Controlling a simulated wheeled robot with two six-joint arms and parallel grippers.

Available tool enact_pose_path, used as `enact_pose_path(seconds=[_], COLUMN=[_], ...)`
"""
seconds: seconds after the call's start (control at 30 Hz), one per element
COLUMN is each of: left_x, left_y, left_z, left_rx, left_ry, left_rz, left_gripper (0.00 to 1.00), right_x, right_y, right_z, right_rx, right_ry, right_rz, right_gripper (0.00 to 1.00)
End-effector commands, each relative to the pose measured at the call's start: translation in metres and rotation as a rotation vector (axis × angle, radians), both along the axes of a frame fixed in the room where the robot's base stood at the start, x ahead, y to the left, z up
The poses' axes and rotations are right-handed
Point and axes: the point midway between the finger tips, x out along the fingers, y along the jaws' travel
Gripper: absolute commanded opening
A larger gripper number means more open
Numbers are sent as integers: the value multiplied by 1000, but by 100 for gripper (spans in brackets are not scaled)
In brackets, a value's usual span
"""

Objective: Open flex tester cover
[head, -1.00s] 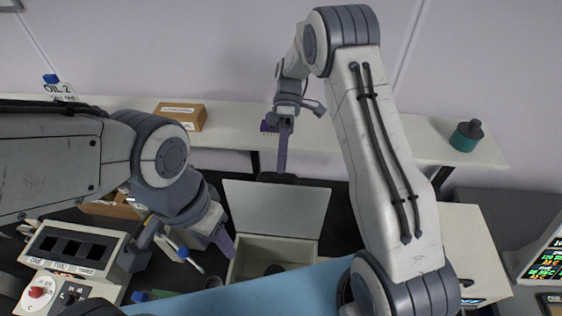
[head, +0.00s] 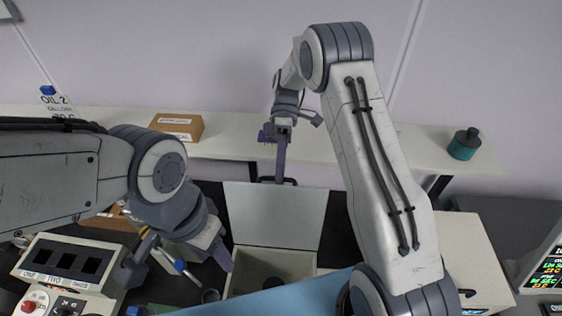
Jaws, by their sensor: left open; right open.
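The flex tester is a cream box (head: 264,262) at the lower middle of the head view. Its pale grey cover (head: 275,217) stands raised at the back of the box, so the inside shows, with a dark round part in it. A dark handle shows at the cover's top edge. My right gripper (head: 281,172) points down at that top edge, by the handle; whether it touches cannot be told. It is open. My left gripper (head: 224,262) is open beside the box's left wall, with nothing seen in it. The box's front is hidden by a blue surface.
A shelf behind holds a cardboard box (head: 178,127), a teal bottle (head: 464,145) and an OIL 2 sign (head: 55,99). A control panel with a red knob (head: 34,302) stands at lower left. A cream unit (head: 468,255) and a screen (head: 546,268) stand at right.

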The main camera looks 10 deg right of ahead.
Motion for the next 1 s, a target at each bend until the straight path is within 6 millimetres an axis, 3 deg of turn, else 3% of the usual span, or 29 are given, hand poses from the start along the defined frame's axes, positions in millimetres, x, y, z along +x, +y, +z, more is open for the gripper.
enact_pose_path(seconds=[0.27, 0.33, 0.5, 1.0], left_x=[0, 0, 0, 0], left_y=[0, 0, 0, 0], left_z=[-23, -5, 9, 10], left_rx=[0, 1, 0, 0], left_ry=[0, 1, 0, 0], left_rz=[1, 1, 1, 1], left_gripper=[50, 50, 50, 50], right_x=[33, 39, 49, 52], right_y=[-12, -14, -18, -19], right_z=[16, 30, 34, 33], right_rx=[-1, -1, 0, -1], right_ry=[-4, 0, 0, -1], right_rz=[-1, -1, 0, 1], right_gripper=[45, 45, 45, 45])
